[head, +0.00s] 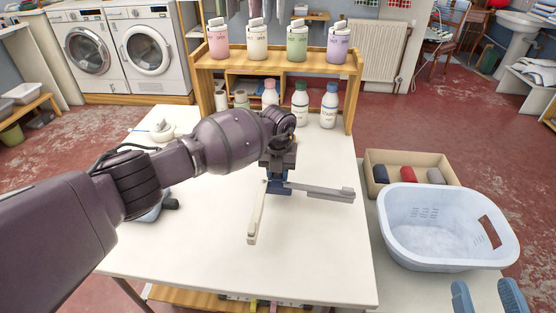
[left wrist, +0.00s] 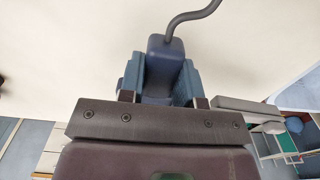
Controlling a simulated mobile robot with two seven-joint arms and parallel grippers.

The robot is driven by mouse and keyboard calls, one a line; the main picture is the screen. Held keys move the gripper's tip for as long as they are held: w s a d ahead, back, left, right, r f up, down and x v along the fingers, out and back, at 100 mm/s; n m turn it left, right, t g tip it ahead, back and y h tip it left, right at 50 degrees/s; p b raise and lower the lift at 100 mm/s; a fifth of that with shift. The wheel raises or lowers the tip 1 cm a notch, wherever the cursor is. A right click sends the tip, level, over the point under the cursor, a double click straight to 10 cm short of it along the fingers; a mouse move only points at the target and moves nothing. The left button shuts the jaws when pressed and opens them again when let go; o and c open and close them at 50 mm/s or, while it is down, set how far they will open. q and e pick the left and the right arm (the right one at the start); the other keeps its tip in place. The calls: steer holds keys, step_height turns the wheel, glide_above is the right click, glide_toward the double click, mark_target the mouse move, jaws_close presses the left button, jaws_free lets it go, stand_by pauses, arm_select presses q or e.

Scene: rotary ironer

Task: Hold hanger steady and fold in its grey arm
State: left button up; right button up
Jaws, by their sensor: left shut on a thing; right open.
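The hanger lies at the middle of the white table (head: 200,245). Its grey arm (head: 322,192) sticks out to the right in the head view, and its cream arm (head: 256,220) points toward the table's front edge. My left gripper (head: 279,183) is shut on the hanger's dark blue middle (left wrist: 160,68), which shows between the blue fingers in the left wrist view. A grey hook (left wrist: 183,18) curves up from it. The grey arm also shows at right there. My right gripper (head: 490,298) is open and empty at the lower right, away from the hanger.
A wooden shelf (head: 270,68) with several bottles stands at the table's back. To the right are a pale laundry basket (head: 440,262) and a cardboard box (head: 385,158) with rolled cloths. The table's front right part is clear.

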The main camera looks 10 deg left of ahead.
arm_select(q)
steer(key=shift+f, duration=0.3)
steer(key=shift+f, duration=1.3)
steer(key=shift+f, duration=0.2)
steer(key=o, duration=0.7)
steer(key=shift+r, duration=0.35)
steer(key=c, duration=0.8)
